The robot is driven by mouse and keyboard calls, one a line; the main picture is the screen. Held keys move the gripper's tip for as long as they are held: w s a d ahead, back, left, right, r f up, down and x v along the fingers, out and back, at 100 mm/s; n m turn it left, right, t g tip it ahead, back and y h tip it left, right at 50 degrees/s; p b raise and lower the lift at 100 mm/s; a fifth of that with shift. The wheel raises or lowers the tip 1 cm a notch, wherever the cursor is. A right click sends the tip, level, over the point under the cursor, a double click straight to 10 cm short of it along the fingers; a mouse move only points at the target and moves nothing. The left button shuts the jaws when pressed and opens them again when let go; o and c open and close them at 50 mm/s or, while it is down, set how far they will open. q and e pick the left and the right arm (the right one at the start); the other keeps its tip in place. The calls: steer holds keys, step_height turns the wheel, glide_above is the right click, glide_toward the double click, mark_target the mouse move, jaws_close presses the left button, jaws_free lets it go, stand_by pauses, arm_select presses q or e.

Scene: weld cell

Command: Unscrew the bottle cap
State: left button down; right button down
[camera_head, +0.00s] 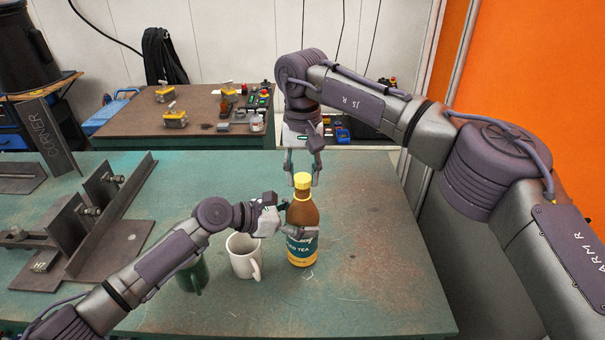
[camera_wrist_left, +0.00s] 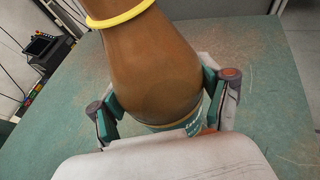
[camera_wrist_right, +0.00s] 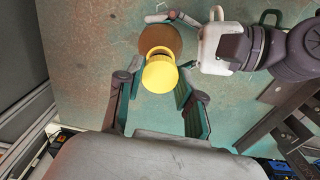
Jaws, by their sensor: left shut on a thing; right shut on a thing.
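The brown tea bottle (camera_head: 303,215) stands upright on the green table, with a teal and yellow label and a yellow cap (camera_head: 302,181). My left gripper (camera_head: 299,231) is shut on the bottle's body, with a finger on each side in the left wrist view (camera_wrist_left: 165,100). My right gripper (camera_head: 302,172) comes from above and is shut on the cap. In the right wrist view the cap (camera_wrist_right: 160,75) lies between its fingers, with a yellow ring below it. I cannot tell whether the cap has turned.
A white mug (camera_head: 243,258) and a dark green mug (camera_head: 194,275) stand left of the bottle, close to my left arm. Steel angle fixtures (camera_head: 105,205) fill the table's left side. The table (camera_head: 375,270) right of the bottle is clear. A second bench (camera_head: 205,105) stands behind.

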mark_target(303, 177)
steer(key=shift+r, duration=1.95)
arm_select(q)
jaws_free()
steer(key=shift+a, duration=0.1)
